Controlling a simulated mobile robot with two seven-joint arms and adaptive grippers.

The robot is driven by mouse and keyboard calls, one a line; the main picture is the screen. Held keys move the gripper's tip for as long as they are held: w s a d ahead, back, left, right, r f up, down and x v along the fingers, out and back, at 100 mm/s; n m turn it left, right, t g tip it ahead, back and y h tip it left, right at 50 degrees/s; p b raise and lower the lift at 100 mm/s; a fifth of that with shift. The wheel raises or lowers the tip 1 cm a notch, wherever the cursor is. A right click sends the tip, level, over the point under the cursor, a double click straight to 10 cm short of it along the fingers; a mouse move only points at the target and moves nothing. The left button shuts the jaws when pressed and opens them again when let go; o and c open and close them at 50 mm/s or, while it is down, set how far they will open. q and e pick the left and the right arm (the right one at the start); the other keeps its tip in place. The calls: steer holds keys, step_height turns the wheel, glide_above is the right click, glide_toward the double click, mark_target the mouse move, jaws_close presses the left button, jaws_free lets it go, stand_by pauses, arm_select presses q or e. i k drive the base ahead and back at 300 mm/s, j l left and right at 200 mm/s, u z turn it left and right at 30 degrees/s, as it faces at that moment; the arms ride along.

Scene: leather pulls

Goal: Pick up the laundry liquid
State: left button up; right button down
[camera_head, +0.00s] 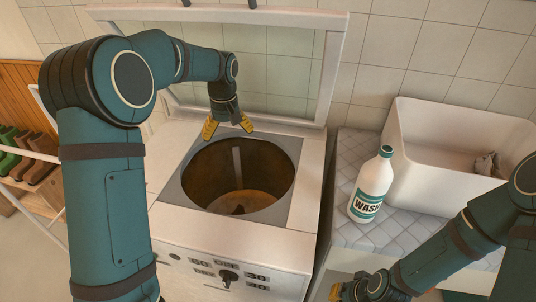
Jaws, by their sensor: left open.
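The laundry liquid (372,188) is a white bottle with a teal cap and a label reading "WASH". It stands upright on a quilted grey-white surface (345,237), right of the washing machine. My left gripper (229,129) is open, pointing down above the back rim of the washer's round opening, apart from the bottle and to its left. My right gripper (350,290) shows only partly at the bottom edge, below and in front of the bottle. Its fingers are mostly cut off, so its opening cannot be told.
The top-loading washer (300,247) has its lid frame raised at the back and an open drum (262,182). A white basin (420,165) stands right behind the bottle, with a small greyish item (487,164) inside. A shoe rack (40,157) is at far left.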

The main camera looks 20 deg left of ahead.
mark_target(376, 175)
steer(key=k, duration=1)
